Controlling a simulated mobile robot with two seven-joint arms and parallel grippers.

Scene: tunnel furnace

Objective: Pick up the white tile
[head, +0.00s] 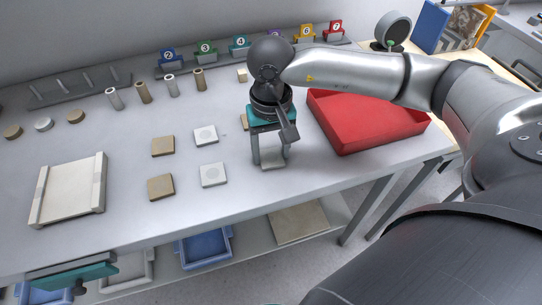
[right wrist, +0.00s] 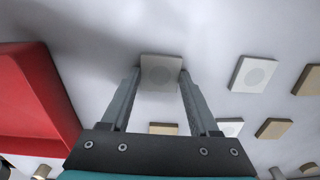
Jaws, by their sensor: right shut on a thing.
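My right gripper (head: 271,164) is shut on a white tile (head: 268,160) over the table, left of the red tray. In the right wrist view the fingertips (right wrist: 158,74) press on opposite sides of this white tile (right wrist: 160,72), which has a faint round mark. Two other white tiles, a nearer one (head: 213,174) and a farther one (head: 206,135), lie on the table to the left. The teal body of my left gripper (head: 75,277) shows at the lower left by the table's front edge. Its fingers cannot be made out.
A red tray (head: 385,142) stands close on the right. Tan tiles (head: 160,187) lie left of the white ones. A pale board (head: 70,190) lies at the left. Small cylinders (head: 171,87) and numbered stands (head: 240,46) line the back. The front middle tabletop is clear.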

